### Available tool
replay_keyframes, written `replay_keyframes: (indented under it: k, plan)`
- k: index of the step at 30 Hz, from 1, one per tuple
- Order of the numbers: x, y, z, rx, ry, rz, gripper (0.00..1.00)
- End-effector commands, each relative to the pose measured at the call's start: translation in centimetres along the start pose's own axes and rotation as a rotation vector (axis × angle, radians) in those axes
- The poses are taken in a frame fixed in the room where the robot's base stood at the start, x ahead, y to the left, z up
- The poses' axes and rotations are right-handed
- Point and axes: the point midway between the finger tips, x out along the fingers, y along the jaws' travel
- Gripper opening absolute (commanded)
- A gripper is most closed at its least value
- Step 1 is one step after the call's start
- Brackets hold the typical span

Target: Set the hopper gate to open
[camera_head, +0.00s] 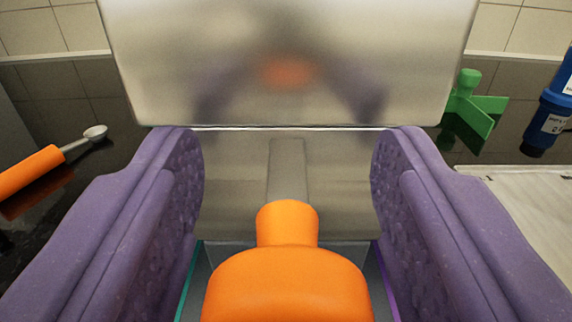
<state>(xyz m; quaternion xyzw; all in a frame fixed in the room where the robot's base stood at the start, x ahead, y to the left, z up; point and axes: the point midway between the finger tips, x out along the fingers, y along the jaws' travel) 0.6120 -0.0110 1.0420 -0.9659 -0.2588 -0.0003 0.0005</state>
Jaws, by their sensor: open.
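An orange knob-like handle (287,275), probably the hopper gate's, is at the bottom centre. Its narrower neck joins a grey metal bar (287,165) running away from me. Beyond it stands a shiny metal plate (290,50), which blurrily reflects the orange and purple shapes. My gripper (288,165) is open, with one purple finger on each side of the handle and a visible gap on both sides. The fingers do not appear to touch it. Whether the gate itself is open or shut I cannot tell.
A scoop with an orange handle (32,170) lies on the dark counter at left. A green finned object (475,105) and a blue labelled tool (550,105) are at right, near a pale sheet (535,195). Teal and purple edges show below the handle.

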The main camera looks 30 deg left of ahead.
Motion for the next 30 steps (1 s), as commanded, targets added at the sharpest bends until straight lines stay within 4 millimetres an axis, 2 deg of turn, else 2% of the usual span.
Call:
replay_keyframes:
  k: [1,8,14,21,23,30]
  plan:
    - [0.0,0.0,0.0,0.000,0.000,0.000,0.54]
    - [0.0,0.0,0.0,0.000,0.000,0.000,0.01]
    - [-0.4,0.1,0.0,-0.001,-0.001,0.001,0.00]
    - [-4.5,0.1,0.0,-0.001,-0.002,0.003,0.00]
    - [-5.2,0.1,0.1,-0.001,-0.003,0.002,0.00]
    - [-5.5,0.0,0.1,0.000,-0.003,0.001,0.00]
